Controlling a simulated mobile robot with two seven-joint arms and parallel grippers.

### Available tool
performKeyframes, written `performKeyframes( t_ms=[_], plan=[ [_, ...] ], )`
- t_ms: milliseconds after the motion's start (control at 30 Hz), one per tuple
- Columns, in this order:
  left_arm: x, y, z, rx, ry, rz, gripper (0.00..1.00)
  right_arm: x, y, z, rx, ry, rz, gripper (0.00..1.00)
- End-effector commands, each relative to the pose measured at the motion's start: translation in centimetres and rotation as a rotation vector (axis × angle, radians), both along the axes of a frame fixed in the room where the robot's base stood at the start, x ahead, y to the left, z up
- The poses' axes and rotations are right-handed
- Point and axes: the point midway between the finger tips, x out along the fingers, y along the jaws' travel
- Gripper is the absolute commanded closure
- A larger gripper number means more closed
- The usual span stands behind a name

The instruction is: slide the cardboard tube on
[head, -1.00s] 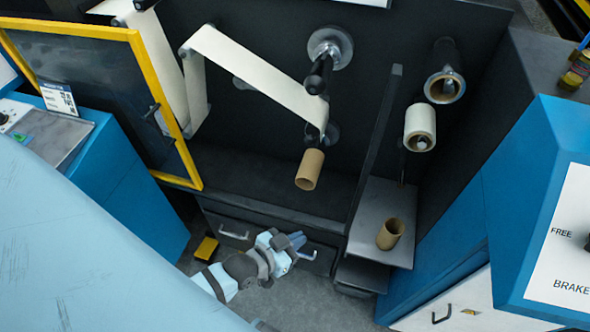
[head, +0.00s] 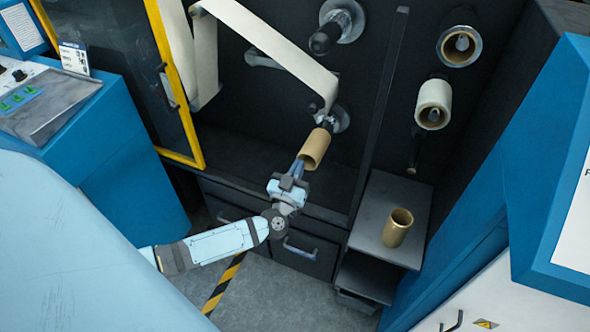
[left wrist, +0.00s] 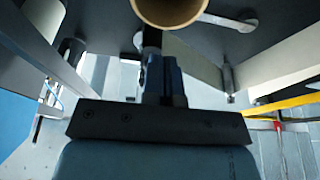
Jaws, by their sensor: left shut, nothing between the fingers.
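A brown cardboard tube (head: 314,150) sits around the lower middle spindle (head: 340,117), its open end facing out and down. A cream web hangs down to this spindle. My left gripper (head: 297,168) is shut and empty, its fingertips close to the lower left edge of the tube's open end. I cannot tell whether they touch it. In the left wrist view the tube's round end (left wrist: 168,12) shows at the top, beyond the shut fingers (left wrist: 162,75). A second cardboard tube (head: 397,228) stands upright on the grey shelf. My right gripper is not in view.
The cream web (head: 268,48) runs down from the upper left. Two more rolls are on the right, one white (head: 433,103). A yellow-framed door (head: 168,85) stands at the left, and drawers (head: 300,245) lie below.

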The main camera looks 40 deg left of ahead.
Motion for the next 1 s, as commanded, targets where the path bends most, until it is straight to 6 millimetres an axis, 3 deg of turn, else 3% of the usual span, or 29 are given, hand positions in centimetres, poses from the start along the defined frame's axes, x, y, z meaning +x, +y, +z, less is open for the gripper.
performKeyframes(
  t_ms=[433,1000],
  plan=[
    [3.9,0.9,-0.2,0.001,-0.001,-0.001,1.00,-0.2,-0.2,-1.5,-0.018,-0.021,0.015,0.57],
    [4.6,1.1,0.0,-0.001,0.001,-0.002,1.00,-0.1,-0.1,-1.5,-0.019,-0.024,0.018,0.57]
  ],
)
